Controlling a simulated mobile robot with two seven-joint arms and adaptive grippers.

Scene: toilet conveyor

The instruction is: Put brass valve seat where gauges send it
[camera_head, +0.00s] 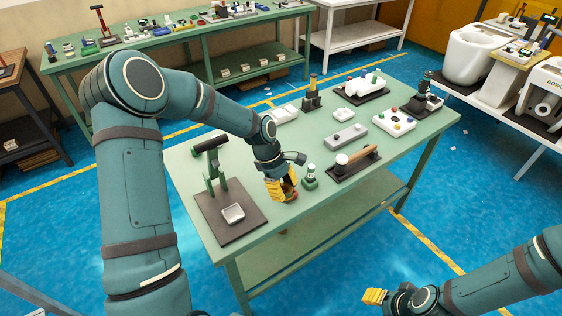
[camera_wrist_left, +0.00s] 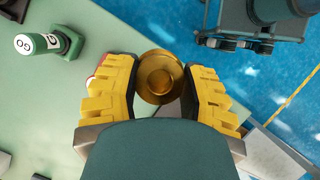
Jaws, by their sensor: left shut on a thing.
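The brass valve seat (camera_wrist_left: 160,78) is a round, stepped, gold-coloured disc between the yellow fingers of my left gripper (camera_wrist_left: 162,92) in the left wrist view. The left gripper (camera_head: 284,190) is shut on it, low at the near edge of the green table (camera_head: 290,150) in the head view. There the seat is mostly hidden by the fingers. A green gauge (camera_head: 310,177) stands just right of the gripper; its white top with dark letters shows in the left wrist view (camera_wrist_left: 38,43). My right gripper (camera_head: 376,297) is at the lower right over the floor; its opening is unclear.
A green press-like stand on a dark mat (camera_head: 230,226) with a small metal tray (camera_head: 233,213) is left. A wooden-handled tool on a black stand (camera_head: 353,162), a grey block (camera_head: 346,136) and a white tray with coloured knobs (camera_head: 394,123) are right. Blue floor lies around the table.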

